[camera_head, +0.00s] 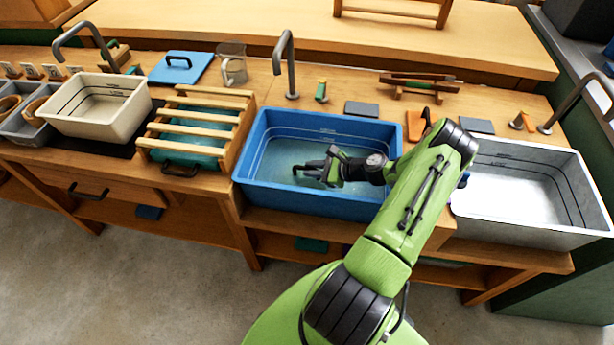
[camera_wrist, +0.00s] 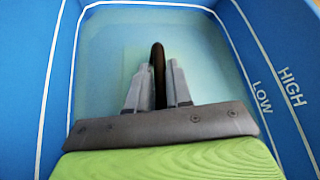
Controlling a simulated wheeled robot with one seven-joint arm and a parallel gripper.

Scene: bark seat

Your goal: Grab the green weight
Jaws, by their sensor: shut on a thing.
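The blue basin (camera_head: 250,160) holds shallow, clear greenish water, and my gripper (camera_head: 314,168) reaches down inside it. In the wrist view my gripper (camera_wrist: 158,85) has its two grey fingers closed on a thin dark upright handle (camera_wrist: 158,58). Below the handle a pale green square shape (camera_wrist: 195,60) shows faintly through the water; it looks like the green weight. Its edges are blurred, and I cannot tell whether it rests on the basin floor. In the head view the weight's body cannot be made out.
A grey metal basin (camera_head: 515,185) stands right of the blue one. A slatted wooden rack (camera_head: 200,120) and a cream basin (camera_head: 100,105) stand left. A tap (camera_head: 290,65) rises behind the blue basin. The basin's walls (camera_wrist: 45,80) surround my gripper closely.

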